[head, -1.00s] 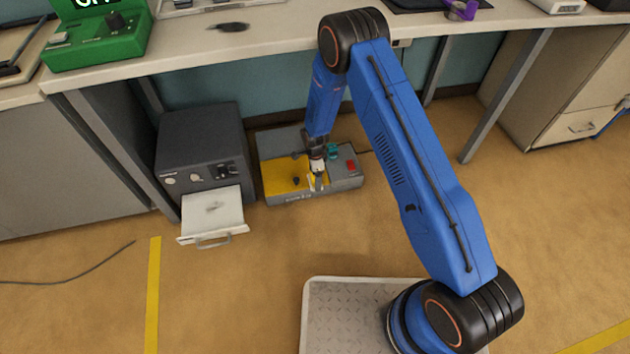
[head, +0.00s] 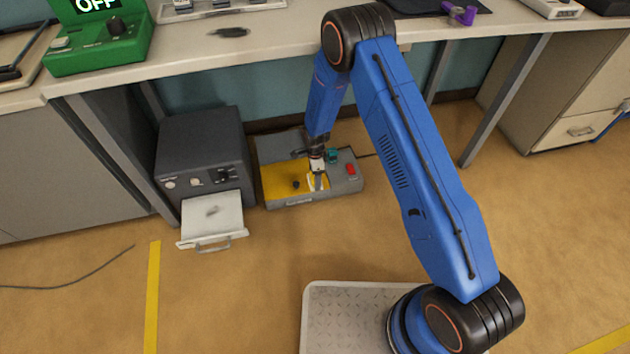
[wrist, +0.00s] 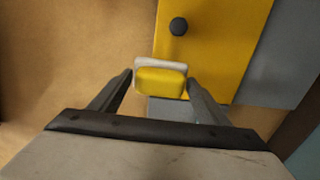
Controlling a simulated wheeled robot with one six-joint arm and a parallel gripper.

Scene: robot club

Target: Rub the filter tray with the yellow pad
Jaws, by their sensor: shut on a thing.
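The filter tray (head: 226,222) is a pale, flat drawer with a front handle, pulled out of a dark grey box (head: 203,140) on the floor at the left. A dark smudge lies on its surface. My gripper (wrist: 160,88) is shut on the yellow pad (wrist: 160,82), which has a whitish layer along its far side. In the head view my gripper (head: 317,182) is over the front of a grey unit with a yellow panel (head: 285,178), to the right of the tray. I cannot tell whether the pad touches that unit.
The grey unit has a black knob (head: 296,184) and a red button (head: 351,169). A workbench (head: 260,52) overhangs behind, with a metal leg (head: 505,100) at the right. Open floor lies in front of the tray; a thin cable (head: 75,280) lies at the left.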

